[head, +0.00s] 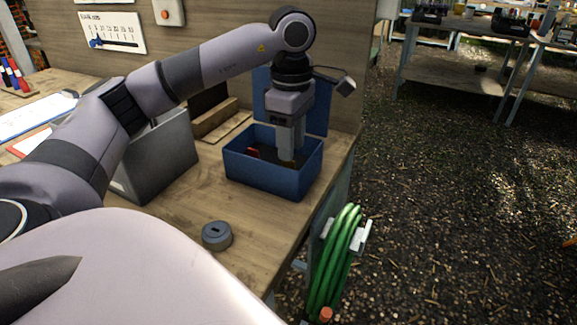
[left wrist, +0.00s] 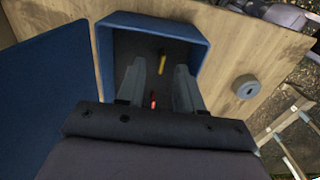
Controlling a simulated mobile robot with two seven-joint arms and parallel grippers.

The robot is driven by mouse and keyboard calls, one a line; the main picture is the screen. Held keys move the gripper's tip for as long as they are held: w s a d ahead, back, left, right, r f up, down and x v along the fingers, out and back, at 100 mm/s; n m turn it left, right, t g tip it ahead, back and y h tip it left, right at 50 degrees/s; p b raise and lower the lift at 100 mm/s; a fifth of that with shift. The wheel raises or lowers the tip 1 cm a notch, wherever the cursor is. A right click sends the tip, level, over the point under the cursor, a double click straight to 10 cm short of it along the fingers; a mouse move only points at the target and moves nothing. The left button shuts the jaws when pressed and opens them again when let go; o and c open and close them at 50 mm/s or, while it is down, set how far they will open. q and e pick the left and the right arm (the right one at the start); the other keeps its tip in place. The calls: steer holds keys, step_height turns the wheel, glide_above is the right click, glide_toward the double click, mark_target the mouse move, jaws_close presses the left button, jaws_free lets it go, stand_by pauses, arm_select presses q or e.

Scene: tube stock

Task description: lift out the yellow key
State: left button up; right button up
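The yellow key (left wrist: 162,65) lies inside the open blue box (left wrist: 205,28), upright in the left wrist view. My left gripper (left wrist: 160,72) reaches down into the box with its two fingers apart, and the key shows between the fingertips. I cannot tell whether either finger touches it. A small red item (left wrist: 153,102) shows nearer the palm, between the fingers. In the head view the left gripper (head: 288,152) is inside the blue box (head: 262,186) and largely hides what lies below it; the red item (head: 253,152) shows beside it. My right gripper is not in view.
The box's blue lid (head: 318,105) stands open behind it. A grey round piece with a slot (head: 216,235) sits on the wooden bench in front. A grey bin (head: 160,158) stands left of the box. A green hose (head: 338,262) hangs off the bench's right edge.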

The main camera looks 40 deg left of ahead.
arm_select(q)
steer(key=f, duration=0.3)
steer(key=shift+s+a, duration=0.2)
steer(key=shift+s, duration=0.1)
steer(key=shift+f, duration=0.45)
jaws_close()
steer(key=shift+r, duration=0.15)
